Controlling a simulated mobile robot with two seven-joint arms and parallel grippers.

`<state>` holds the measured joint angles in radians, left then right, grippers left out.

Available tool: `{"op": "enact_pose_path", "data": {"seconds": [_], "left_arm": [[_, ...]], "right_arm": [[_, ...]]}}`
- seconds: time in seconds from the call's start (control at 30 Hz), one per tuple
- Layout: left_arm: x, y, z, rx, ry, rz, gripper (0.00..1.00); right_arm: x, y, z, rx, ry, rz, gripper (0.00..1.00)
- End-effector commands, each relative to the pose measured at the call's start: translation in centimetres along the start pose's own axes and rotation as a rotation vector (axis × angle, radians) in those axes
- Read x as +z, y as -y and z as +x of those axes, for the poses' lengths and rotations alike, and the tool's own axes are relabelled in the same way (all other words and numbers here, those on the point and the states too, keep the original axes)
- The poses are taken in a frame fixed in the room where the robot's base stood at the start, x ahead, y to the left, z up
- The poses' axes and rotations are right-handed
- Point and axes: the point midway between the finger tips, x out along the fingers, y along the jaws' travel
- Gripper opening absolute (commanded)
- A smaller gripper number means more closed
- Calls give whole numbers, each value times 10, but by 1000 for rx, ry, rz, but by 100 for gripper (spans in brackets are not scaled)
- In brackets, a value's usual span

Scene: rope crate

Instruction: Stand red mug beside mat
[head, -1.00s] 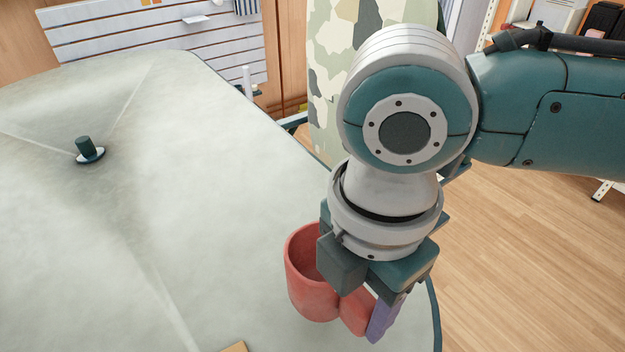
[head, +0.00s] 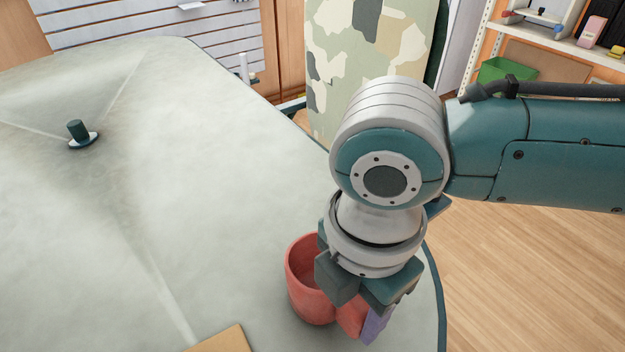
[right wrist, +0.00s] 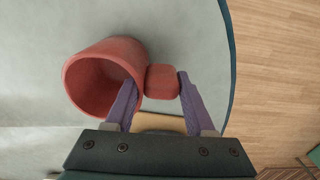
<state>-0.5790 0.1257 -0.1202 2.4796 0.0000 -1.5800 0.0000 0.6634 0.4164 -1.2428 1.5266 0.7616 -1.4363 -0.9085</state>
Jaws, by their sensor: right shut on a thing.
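The red mug (head: 303,295) is at the right side of the table, upright with its opening upward. My right gripper (head: 368,322) is shut on its handle, with one purple finger on each side, as the right wrist view (right wrist: 155,88) shows. I cannot tell whether the mug's base touches the table. A flat tan piece (head: 225,342), which looks like the mat, shows at the bottom edge of the head view, to the lower left of the mug. Part of it also shows behind the gripper body in the right wrist view (right wrist: 162,122). My left gripper is not in view.
The pale grey table (head: 150,215) has a dark rounded edge close to the right of the mug. A small dark green knob on a disc (head: 79,133) stands far left. The tabletop between is clear. A camouflage-patterned board (head: 365,60) stands beyond the table.

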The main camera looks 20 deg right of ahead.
Motion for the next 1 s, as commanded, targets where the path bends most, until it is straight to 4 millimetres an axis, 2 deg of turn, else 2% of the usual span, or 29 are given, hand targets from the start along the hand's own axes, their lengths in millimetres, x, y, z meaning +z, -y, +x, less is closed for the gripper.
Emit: {"op": "enact_pose_path", "data": {"seconds": [0.9,0.93,1.0], "left_arm": [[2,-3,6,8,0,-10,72],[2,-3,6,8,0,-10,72],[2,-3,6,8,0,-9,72]], "right_arm": [[0,0,10,0,0,0,0],[0,0,10,0,0,0,57],[0,0,10,0,0,0,65]]}}
